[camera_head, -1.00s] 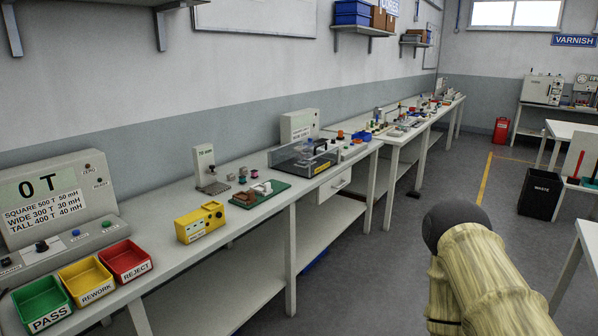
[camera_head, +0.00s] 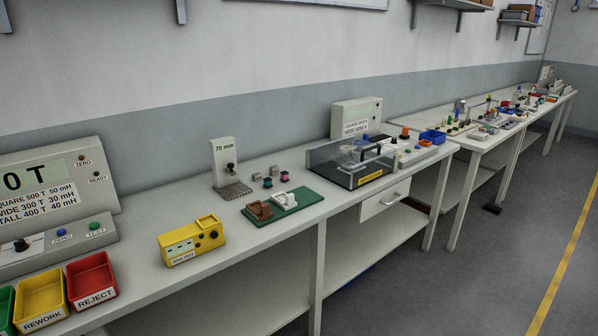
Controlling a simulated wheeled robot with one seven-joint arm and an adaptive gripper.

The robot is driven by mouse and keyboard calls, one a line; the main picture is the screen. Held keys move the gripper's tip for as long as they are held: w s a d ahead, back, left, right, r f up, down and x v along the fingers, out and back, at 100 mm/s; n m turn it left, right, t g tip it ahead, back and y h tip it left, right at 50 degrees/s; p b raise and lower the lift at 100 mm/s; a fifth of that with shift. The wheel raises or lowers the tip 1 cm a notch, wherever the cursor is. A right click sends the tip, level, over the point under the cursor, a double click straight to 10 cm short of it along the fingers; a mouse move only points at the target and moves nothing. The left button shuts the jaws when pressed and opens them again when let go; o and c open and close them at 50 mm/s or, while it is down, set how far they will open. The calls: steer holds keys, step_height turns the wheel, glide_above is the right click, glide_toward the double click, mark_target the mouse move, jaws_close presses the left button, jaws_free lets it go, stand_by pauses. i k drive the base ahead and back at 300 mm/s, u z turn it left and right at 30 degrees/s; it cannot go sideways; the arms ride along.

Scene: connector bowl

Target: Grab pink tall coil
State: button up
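My gripper is not in view.
The green board (camera_head: 300,207) holds a brown and a white block. A yellow meter (camera_head: 191,241), a gauge stand marked 70 mm (camera_head: 224,165) and a clear-lidded box (camera_head: 350,165) surround the pieces. Red (camera_head: 92,280) and yellow bins sit at front left.

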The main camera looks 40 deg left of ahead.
mark_target(284, 174)
steer(key=u, duration=0.5)
steer(key=i, duration=0.9)
steer(key=u, duration=0.85)
